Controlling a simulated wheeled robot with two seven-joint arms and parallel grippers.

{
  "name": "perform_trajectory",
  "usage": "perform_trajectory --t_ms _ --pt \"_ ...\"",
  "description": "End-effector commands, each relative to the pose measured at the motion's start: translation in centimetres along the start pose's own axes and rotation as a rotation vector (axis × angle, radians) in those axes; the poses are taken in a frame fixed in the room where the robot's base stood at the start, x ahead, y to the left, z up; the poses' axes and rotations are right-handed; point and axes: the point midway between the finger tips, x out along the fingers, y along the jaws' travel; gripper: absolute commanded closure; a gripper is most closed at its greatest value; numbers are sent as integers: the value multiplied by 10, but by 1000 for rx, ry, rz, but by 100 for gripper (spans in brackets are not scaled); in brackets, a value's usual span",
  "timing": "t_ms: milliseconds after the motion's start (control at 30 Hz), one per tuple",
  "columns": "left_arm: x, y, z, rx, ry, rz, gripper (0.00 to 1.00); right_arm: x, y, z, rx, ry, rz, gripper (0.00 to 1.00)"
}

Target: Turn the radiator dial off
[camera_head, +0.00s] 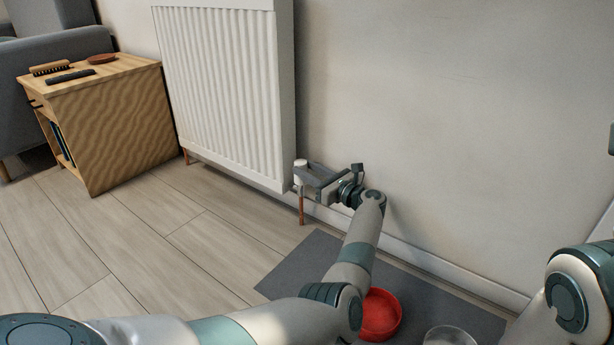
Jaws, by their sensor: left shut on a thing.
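The white radiator (222,88) hangs on the wall left of centre. Its dial (300,167) is a small white knob at the radiator's lower right corner, above a copper pipe (301,208). My left gripper (306,174) reaches the dial from the right, with its fingers at the knob, and is shut on it. The fingers hide part of the dial, and no marking on it can be read. My right arm shows at the right edge; its gripper is out of view.
A wooden cabinet (123,128) with a brush (50,68) on top stands left of the radiator. A grey mat (290,270) lies below my left arm, with a red bowl (381,314) and a clear glass (449,337). The wall right of the radiator is bare.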

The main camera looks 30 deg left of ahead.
Motion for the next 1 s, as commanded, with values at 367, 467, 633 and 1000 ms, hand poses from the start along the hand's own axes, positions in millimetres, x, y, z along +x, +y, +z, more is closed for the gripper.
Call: perform_trajectory --t_ms 367,467,633,1000 --pt "3 0 0 -2 1 2 91 0 0 0 -4 0 0 64" --pt "3 0 0 -2 1 2 61 0 1 0 -4 1 0 64" --pt "2 0 0 -1 0 2 61 0 1 0 -4 1 1 64" --pt "-3 2 0 -2 1 4 61 0 1 0 -3 2 3 64"
